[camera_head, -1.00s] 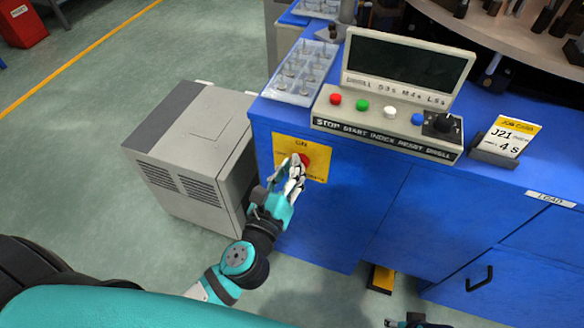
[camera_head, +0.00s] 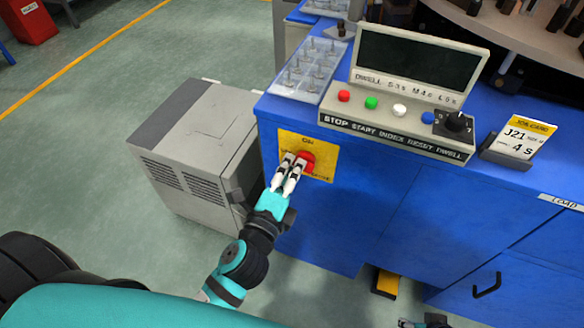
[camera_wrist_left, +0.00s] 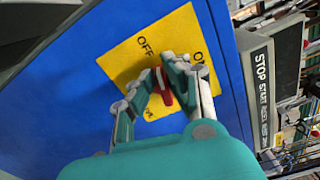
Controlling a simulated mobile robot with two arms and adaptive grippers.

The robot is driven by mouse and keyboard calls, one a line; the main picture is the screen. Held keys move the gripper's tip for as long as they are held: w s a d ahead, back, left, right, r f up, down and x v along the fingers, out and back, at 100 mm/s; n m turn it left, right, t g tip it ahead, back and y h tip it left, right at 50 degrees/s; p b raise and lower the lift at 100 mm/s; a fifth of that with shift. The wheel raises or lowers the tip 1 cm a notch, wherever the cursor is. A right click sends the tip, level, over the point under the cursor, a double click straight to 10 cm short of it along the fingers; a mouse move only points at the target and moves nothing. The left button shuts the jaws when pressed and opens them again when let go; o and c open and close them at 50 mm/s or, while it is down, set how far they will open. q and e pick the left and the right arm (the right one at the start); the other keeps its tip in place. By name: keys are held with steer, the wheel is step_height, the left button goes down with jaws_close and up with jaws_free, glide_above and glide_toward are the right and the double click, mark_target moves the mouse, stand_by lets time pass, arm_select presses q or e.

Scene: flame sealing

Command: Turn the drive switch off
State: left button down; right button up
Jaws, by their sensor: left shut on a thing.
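The drive switch is a red rotary handle (camera_head: 306,160) on a yellow plate (camera_head: 322,165) on the blue cabinet front. In the left wrist view, the plate (camera_wrist_left: 118,68) reads OFF at the top and ON at the right. My left gripper (camera_head: 293,162) is shut on the red handle (camera_wrist_left: 166,97). In that view, its fingers (camera_wrist_left: 163,85) lie on either side of the handle, which runs roughly up and down, its upper end toward OFF. The fingers hide part of the handle. A small dark part of what looks like my right gripper (camera_head: 428,322) shows at the bottom edge.
Above the plate is a control panel (camera_head: 395,137) with coloured buttons and a black knob (camera_head: 455,124). A clear tray (camera_head: 309,70) and a job card (camera_head: 519,138) stand on the cabinet top. A grey box unit (camera_head: 190,130) stands close left of my left arm.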

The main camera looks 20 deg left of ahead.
arm_select(q)
steer(key=shift+f+n, duration=0.25)
steer(key=shift+n, duration=0.85)
arm_select(e)
steer(key=shift+s+r, duration=0.1)
steer(key=shift+r, duration=0.15)
arm_select(q)
steer(key=c, duration=1.4)
jaws_free()
steer(key=shift+o, duration=0.2)
steer(key=s, duration=0.7)
steer(key=shift+s+a, duration=0.15)
steer(key=shift+s, duration=0.1)
